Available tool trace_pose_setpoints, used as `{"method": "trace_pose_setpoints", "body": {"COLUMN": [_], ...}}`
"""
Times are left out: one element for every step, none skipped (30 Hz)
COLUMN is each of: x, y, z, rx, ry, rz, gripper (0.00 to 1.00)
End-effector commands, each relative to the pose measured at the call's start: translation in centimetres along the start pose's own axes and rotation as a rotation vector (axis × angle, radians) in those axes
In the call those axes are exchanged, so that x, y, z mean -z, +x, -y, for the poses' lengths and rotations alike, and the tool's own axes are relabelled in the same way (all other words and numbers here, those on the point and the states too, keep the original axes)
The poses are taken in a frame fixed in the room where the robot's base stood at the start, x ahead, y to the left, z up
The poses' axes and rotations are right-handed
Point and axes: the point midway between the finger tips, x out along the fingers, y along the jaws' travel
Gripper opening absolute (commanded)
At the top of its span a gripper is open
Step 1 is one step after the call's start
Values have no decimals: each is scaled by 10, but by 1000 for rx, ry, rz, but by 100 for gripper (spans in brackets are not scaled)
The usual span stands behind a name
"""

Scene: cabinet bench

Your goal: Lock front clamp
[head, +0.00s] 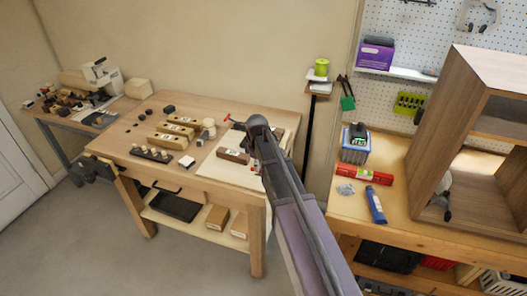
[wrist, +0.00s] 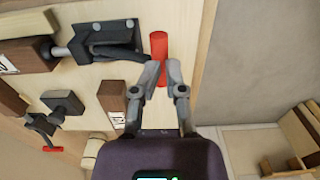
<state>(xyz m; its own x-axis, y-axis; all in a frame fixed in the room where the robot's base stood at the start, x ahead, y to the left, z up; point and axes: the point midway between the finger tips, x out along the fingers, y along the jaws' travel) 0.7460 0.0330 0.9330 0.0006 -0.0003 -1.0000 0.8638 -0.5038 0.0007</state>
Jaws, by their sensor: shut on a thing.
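A dark metal toggle clamp (wrist: 112,40) lies at the top of the wrist view, on the pale board (wrist: 80,88). Its red handle (wrist: 158,44) points up and down in that view. My gripper (wrist: 162,70) is shut on the lower part of this handle, one finger on each side. The clamp's rod points left to a brown block with a white label (wrist: 22,56); whether they touch is unclear. A second dark clamp (wrist: 62,106) with a red handle (wrist: 52,149) sits at lower left, away from my gripper. In the head view my arm hides most of the clamped area.
The wooden bench (head: 118,131) holds labelled blocks (head: 168,138) and a tray of several pegs (head: 150,153). The board's edge lies just right of my gripper. A second bench (head: 405,222) at right carries a red level (head: 364,174), a blue tube (head: 375,205) and a wooden cabinet (head: 440,130).

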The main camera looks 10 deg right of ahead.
Motion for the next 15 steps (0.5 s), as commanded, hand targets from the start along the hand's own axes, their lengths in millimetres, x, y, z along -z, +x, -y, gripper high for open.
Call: {"method": "trace_pose_setpoints", "body": {"x": [0, 0, 0, 0, 0, 0, 0, 0, 0, 0, 0, 0, 0, 0, 0], "y": [2, 1, 1, 1, 1, 1, 1, 1, 1, 1, 1, 0, 0, 0, 0], "z": [-2, -2, -2, -2, -2, -2, -1, -1, -1, -1, -1, -1, -1, -1, 0], "rx": [-6, -6, -6, -5, -5, -4, -4, -3, -3, -3, -3, -2, -2, -2, -2], "ry": [1, 1, 1, 1, 1, 1, 1, 1, 1, 1, 1, 0, 0, 0, 0], "rz": [1, 1, 1, 1, 1, 1, 0, 0, 0, 0, 0, 0, 0, 0, 0], "gripper": [17, 26, 38, 47, 48, 48, 48, 48, 48, 48, 48, 48, 48, 48, 48]}}
